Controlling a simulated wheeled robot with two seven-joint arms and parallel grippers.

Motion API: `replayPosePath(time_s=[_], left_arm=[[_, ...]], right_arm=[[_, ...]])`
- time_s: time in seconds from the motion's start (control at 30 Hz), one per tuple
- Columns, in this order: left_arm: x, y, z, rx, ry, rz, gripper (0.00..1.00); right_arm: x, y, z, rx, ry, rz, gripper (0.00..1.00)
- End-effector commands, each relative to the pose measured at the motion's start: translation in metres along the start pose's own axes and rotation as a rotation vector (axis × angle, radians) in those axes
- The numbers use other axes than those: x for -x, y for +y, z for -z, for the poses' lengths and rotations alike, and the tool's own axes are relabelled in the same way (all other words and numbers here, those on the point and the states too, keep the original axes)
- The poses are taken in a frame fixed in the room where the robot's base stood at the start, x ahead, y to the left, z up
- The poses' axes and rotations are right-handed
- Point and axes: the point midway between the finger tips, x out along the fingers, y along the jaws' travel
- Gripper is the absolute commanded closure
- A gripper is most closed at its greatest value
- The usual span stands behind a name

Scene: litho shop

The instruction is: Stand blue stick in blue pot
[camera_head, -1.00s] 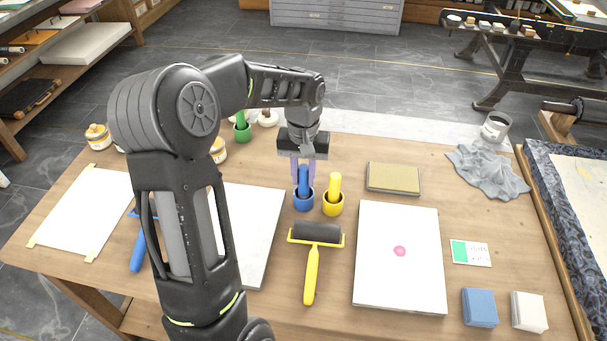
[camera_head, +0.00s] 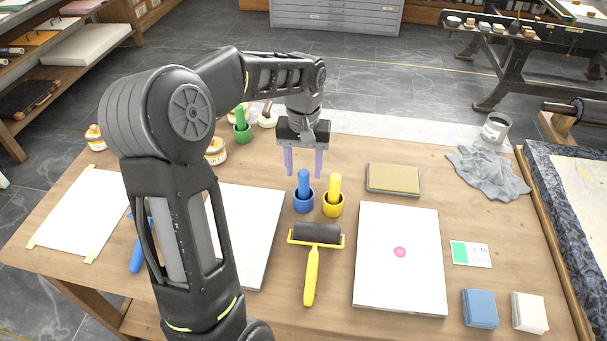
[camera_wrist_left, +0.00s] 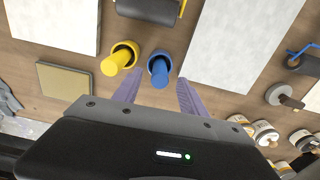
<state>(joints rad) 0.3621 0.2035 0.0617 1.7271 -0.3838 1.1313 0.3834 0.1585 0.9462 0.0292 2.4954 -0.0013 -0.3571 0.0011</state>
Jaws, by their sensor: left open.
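The blue stick (camera_head: 303,182) stands in the blue pot (camera_head: 304,205) near the middle of the table. In the left wrist view the stick (camera_wrist_left: 159,74) also shows inside the rim of the blue pot (camera_wrist_left: 158,56). My left gripper (camera_head: 304,173) is open and empty, its purple fingers just above and behind the stick, apart from it. In the left wrist view its fingertips (camera_wrist_left: 158,90) point toward the stick from either side. My right gripper is not in view.
A yellow pot (camera_head: 333,208) with a yellow stick stands right beside the blue pot. A yellow-handled roller (camera_head: 316,235) lies in front. A green pot (camera_head: 242,134) stands behind left. A tan block (camera_head: 393,179) and a white slab (camera_head: 400,280) lie to the right.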

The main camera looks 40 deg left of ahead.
Motion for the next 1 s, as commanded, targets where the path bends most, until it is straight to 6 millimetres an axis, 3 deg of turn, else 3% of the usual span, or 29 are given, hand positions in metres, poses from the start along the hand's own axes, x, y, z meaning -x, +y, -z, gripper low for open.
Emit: replayPosePath(time_s=[0.1,0.3,1.0], left_arm=[[0.021,0.0,0.001,-0.001,0.003,0.0,0.51],[0.043,0.0,0.0,-0.001,0.0,0.0,0.51],[0.045,0.0,0.0,-0.001,-0.001,0.0,0.51]], right_arm=[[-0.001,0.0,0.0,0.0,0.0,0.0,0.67],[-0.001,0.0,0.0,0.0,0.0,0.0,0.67],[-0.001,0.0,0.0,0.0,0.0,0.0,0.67]])
